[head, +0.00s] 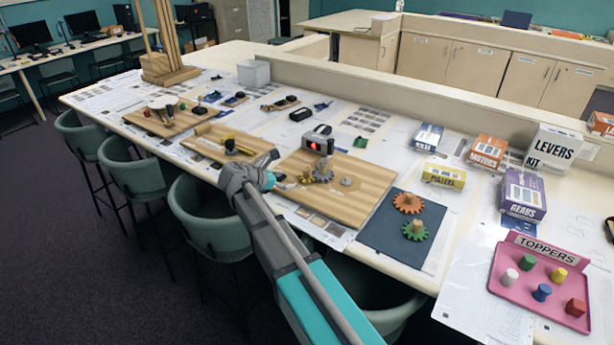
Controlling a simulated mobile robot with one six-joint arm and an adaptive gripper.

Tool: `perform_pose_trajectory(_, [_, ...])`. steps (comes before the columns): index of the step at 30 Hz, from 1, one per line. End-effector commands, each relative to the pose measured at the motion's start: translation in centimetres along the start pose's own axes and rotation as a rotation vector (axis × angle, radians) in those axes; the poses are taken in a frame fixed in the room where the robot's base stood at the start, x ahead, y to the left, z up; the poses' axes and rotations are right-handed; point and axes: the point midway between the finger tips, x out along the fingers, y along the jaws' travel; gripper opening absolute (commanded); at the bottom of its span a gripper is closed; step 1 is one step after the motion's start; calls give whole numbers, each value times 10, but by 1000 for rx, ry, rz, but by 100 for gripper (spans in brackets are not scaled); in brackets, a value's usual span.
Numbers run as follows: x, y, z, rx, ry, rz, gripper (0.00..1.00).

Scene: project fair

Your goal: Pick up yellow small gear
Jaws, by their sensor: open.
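The yellow small gear (307,175) sits on a wooden board (350,203) in the middle of the long table, just left of a larger grey gear (323,172). A small flat grey piece (346,182) lies on the same board to the right. My gripper (279,170) is open at the board's left edge, with its fingers pointing right towards the yellow gear. A gap shows between the fingers and the gear. I cannot tell the gripper's exact height above the board.
A grey device with a red light (318,140) stands behind the gears. An orange gear (408,202) and a green gear (415,230) are on a dark mat (385,236) to the right. Another wooden board (204,148) lies left. Boxes and a pink toppers tray (510,291) stand far right.

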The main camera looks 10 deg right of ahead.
Motion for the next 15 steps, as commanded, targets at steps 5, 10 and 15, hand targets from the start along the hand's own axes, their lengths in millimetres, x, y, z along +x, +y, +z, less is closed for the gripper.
perform_pose_trajectory(5, [-14, 26, 2, -142, -82, 38, 82])
perform_pose_trajectory(10, [-18, 31, 3, -179, -104, 44, 82])
perform_pose_trajectory(15, [-18, 30, 4, -179, -104, 44, 82])
